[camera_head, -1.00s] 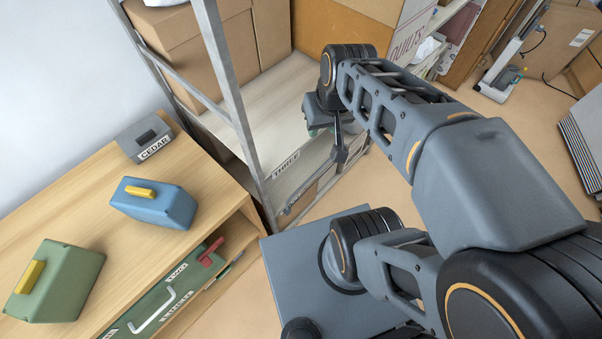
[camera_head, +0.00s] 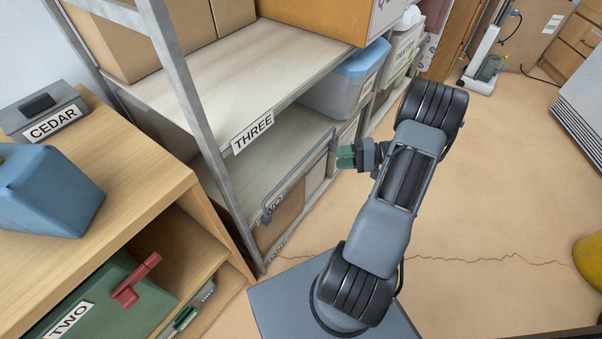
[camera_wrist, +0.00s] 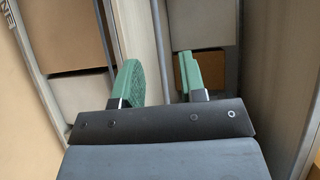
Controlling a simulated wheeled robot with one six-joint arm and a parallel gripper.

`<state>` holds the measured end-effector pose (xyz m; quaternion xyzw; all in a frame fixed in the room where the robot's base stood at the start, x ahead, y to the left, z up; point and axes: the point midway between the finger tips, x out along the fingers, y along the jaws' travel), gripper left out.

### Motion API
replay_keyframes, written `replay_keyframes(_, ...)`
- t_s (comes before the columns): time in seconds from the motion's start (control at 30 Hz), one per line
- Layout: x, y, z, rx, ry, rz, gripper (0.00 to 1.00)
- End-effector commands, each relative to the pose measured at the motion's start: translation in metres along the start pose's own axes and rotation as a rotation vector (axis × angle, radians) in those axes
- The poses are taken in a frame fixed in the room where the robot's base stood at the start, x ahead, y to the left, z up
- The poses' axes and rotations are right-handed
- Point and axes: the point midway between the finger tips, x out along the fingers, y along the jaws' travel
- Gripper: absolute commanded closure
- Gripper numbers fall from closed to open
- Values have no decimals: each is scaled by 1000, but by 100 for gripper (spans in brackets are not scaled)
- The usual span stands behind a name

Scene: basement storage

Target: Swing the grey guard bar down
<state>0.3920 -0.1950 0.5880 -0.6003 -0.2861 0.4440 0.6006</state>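The grey guard bar (camera_head: 300,180) is a thin rod along the front of the shelf bay below the label THREE. Its near end bends down by the label TWO, and its far end lies close to my gripper. My gripper (camera_head: 345,157) is just right of that far end in the head view; I cannot tell whether they touch. In the wrist view the two green fingers (camera_wrist: 160,80) stand apart, so the gripper is open. A thin grey upright strip shows between them, but I cannot tell whether it is the bar.
The metal rack (camera_head: 185,90) holds cardboard boxes and a blue-lidded bin (camera_head: 345,85). A wooden bench (camera_head: 120,180) with a CEDAR block (camera_head: 42,115) and a blue case (camera_head: 45,195) stands left. The floor (camera_head: 480,200) right of my arm is mostly clear.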

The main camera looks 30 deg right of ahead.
Motion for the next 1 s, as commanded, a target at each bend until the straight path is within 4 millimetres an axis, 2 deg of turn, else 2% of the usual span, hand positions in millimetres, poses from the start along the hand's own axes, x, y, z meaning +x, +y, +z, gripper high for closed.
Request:
replay_keyframes(0.03, 0, 9, -2, 0, 12, -15, 62)
replay_keyframes(0.17, 8, 13, -4, -5, 24, -32, 62)
replay_keyframes(0.7, 104, 10, -6, -5, 23, -30, 62)
replay_keyframes(1.0, 130, 8, -7, -4, 25, -31, 62)
